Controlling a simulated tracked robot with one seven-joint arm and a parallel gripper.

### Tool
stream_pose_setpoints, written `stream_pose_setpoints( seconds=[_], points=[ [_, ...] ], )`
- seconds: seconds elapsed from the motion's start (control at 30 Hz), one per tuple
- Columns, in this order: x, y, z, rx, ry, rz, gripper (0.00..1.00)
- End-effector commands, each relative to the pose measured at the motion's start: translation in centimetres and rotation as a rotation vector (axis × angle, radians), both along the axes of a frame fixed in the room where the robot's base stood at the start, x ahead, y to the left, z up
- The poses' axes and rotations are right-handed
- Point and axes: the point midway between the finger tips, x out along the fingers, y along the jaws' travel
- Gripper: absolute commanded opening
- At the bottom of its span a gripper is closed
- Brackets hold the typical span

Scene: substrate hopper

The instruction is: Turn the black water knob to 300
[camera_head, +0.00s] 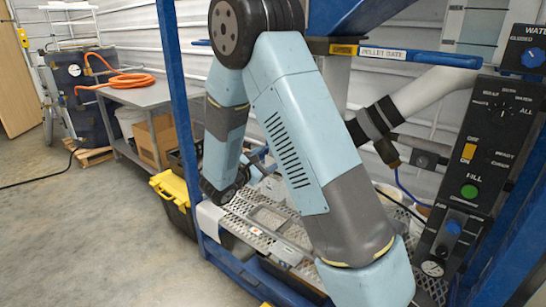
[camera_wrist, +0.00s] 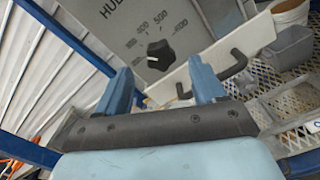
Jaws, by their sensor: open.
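In the wrist view, a black knob (camera_wrist: 160,55) sits on a grey panel (camera_wrist: 118,22) with a number scale around it. The marks 400 and 500 are readable above the knob; others are too small to read surely. A pale mark shows at the knob's lower left side. My gripper (camera_wrist: 162,84) is open, its two blue fingers apart, with the knob beyond and between them; no contact is visible. In the head view my arm hides most of the work area, and I cannot make out this knob there.
A black bent handle (camera_wrist: 228,72) is right of the knob in the wrist view, near perforated metal shelving (camera_wrist: 285,95). In the head view, a black control panel (camera_head: 480,165) with a green button stands at right, and a blue knob (camera_head: 533,58) is above it.

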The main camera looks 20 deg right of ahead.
Motion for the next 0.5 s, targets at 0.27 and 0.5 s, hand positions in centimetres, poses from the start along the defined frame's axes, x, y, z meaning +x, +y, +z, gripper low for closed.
stream_pose_setpoints(
  seconds=[0.27,0.5],
  points=[
    [-3.2,4.6,-0.1,0.001,0.001,0.004,0.69],
    [-4.9,7.0,-0.1,0.001,0.0,0.003,0.69]
  ],
)
